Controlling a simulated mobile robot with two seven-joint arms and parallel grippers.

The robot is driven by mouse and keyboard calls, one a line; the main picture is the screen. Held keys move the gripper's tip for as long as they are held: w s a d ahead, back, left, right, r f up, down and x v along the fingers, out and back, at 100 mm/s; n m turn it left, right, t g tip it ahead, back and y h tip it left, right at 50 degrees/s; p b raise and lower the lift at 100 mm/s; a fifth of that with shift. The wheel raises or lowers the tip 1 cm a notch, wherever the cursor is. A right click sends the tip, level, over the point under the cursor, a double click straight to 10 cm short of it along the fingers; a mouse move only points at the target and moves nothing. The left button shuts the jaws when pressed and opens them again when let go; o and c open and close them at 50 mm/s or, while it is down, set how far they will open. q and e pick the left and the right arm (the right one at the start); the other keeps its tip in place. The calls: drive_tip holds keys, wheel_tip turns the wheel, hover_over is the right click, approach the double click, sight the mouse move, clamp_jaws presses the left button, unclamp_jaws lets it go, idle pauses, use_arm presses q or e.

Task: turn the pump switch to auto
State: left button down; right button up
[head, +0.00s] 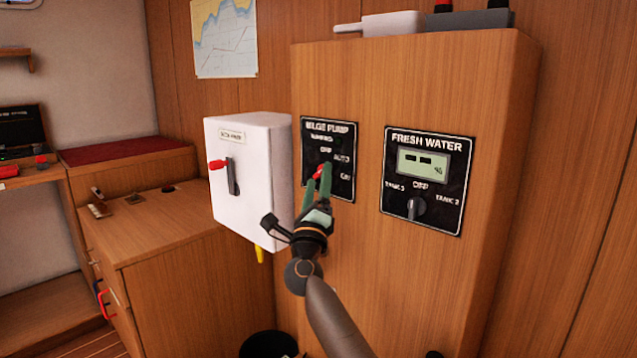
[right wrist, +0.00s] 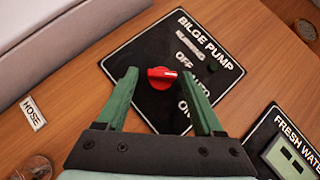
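The pump switch is a red knob (right wrist: 158,79) on the black BILGE PUMP panel (right wrist: 160,45). The panel also shows in the head view (head: 343,180), with the labels OFF, AUTO and ON. The knob's white mark faces right in the right wrist view, toward the labels; I cannot tell exactly which one it meets. My right gripper (right wrist: 160,75) is open, with its green fingers on either side of the knob and gaps visible to both. In the head view the right gripper (head: 321,180) covers most of the knob. My left gripper is out of view.
The FRESH WATER panel (head: 428,180) with a black knob is close on the right. A white box (head: 245,175) with a red-tipped lever juts out on the left. A HOSE label (right wrist: 33,112) is below left in the wrist view. A black bin (head: 268,345) stands below.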

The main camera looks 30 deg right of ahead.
drive_tip(key=shift+o, duration=0.4)
drive_tip(key=shift+r, duration=0.1)
drive_tip(key=shift+s+a+f, duration=0.15)
drive_tip(key=shift+s+f, duration=0.05)
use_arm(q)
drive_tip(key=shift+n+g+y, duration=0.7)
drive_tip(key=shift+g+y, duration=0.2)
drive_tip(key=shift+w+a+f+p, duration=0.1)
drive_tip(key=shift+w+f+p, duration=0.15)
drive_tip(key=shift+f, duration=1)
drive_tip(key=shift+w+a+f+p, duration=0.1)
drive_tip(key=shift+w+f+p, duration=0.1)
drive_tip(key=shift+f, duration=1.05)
use_arm(e)
drive_tip(key=v, duration=1.2)
